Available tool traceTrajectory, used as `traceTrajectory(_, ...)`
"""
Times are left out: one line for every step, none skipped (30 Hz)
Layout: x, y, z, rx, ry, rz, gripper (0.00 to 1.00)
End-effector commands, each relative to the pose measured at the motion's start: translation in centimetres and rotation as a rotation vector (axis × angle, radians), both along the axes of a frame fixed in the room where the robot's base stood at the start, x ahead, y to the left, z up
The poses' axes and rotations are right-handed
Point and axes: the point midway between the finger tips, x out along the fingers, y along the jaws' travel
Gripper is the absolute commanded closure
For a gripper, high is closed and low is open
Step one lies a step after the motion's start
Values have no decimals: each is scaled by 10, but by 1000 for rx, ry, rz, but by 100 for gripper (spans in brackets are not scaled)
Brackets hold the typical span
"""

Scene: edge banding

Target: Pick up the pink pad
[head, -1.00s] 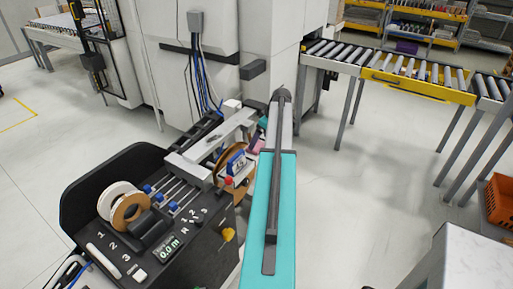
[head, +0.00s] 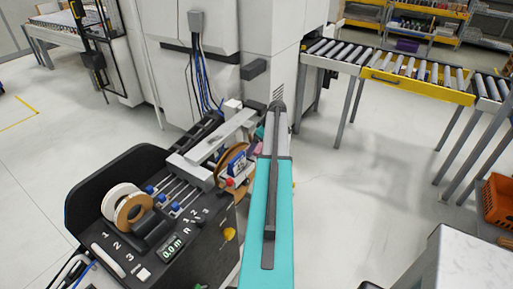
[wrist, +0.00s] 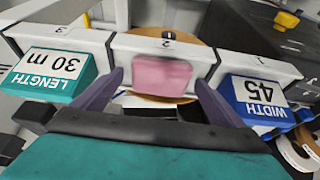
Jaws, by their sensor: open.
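The pink pad (wrist: 162,77) sits in the middle holder, marked 2, in the wrist view. A bit of it shows beside my arm in the head view (head: 259,148). My gripper (wrist: 157,85) is open, its two dark fingers reaching to either side of the pad's lower part. The fingers look apart from the pad; the exact depth is hard to judge. A teal block marked LENGTH 30 m (wrist: 52,76) sits to the left in holder 3. A blue block marked WIDTH 45 (wrist: 257,98) sits to the right in holder 1. My gripper is hidden behind my arm in the head view.
A brown tape roll (wrist: 195,50) stands behind the middle holder. The black control console (head: 190,245) with rolls and a 0.0 m display is at lower left. The large white machine (head: 225,60) stands behind. Open floor (head: 350,200) lies to the right.

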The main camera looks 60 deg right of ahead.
Motion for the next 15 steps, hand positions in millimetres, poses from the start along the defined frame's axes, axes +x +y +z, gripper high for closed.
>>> traceTrajectory(0,0,0,0,0,0,8)
traceTrajectory(0,0,0,0,0,0,8)
traceTrajectory(0,0,0,0,0,0,8)
traceTrajectory(0,0,0,0,0,0,8)
traceTrajectory(0,0,0,0,0,0,8)
traceTrajectory(0,0,0,0,0,0,8)
traceTrajectory(0,0,0,0,0,0,8)
traceTrajectory(0,0,0,0,0,0,8)
traceTrajectory(0,0,0,0,0,0,8)
traceTrajectory(0,0,0,0,0,0,8)
traceTrajectory(0,0,0,0,0,0,8)
traceTrajectory(0,0,0,0,0,0,8)
traceTrajectory(0,0,0,0,0,0,8)
traceTrajectory(0,0,0,0,0,0,8)
traceTrajectory(0,0,0,0,0,0,9)
